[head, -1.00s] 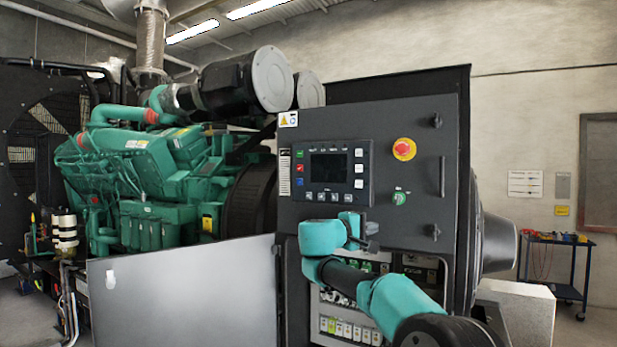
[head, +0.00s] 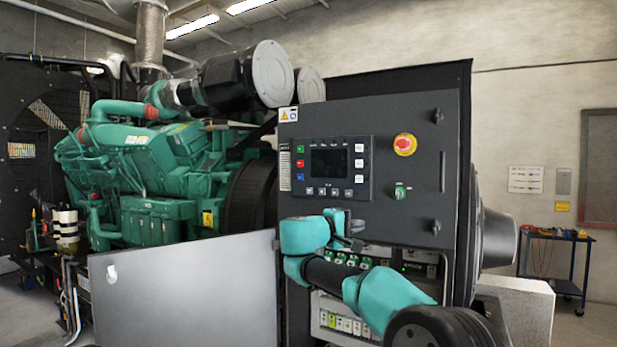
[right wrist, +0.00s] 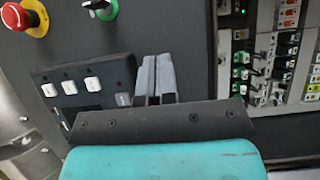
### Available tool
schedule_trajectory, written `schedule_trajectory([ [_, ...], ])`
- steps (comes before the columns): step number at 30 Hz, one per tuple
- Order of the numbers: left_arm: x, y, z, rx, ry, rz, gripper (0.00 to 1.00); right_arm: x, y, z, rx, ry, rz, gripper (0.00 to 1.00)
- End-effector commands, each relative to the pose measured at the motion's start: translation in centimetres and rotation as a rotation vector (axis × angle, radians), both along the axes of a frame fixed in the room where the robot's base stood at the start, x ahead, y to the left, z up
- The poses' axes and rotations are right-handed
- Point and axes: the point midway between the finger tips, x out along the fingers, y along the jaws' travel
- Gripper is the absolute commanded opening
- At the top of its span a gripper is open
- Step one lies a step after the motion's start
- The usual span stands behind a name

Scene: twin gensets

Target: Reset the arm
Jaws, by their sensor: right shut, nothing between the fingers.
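My right arm comes in from the lower right in the head view, with teal joint covers. My right gripper (head: 352,234) is in front of the lower part of the dark control cabinet door (head: 420,215), below the control panel (head: 328,166). In the right wrist view its two grey fingers (right wrist: 154,80) are close together with nothing held. The control panel with white buttons (right wrist: 92,83) lies beyond the fingers. My left gripper is in neither view.
A red emergency stop button (head: 404,145) and a green switch (head: 400,192) are on the door. An open lower bay holds breakers (head: 345,324). A grey panel (head: 185,292) stands at left, before the green engine (head: 150,165). A blue cart (head: 555,260) stands at far right.

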Motion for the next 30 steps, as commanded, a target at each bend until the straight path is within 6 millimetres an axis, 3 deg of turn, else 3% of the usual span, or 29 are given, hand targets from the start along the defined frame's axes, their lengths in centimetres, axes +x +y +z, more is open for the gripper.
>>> schedule_trajectory([
  [6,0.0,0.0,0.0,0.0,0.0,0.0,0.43,0.3,-0.1,-0.7,0.006,0.016,0.008,0.0],
  [11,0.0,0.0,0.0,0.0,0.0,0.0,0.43,1.9,-0.5,-4.8,0.048,0.108,0.058,0.0],
  [14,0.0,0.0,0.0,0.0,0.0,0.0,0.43,3.2,-1.0,-9.6,0.101,0.207,0.11,0.0],
  [20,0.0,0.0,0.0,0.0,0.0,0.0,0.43,4.5,-2.1,-21.4,0.266,0.43,0.217,0.0],
  [26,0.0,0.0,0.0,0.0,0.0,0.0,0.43,3.0,-2.9,-33.2,0.477,0.621,0.292,0.0],
  [30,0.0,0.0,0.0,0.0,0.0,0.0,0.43,0.3,-3.3,-41.1,0.65,0.733,0.322,0.0],
])
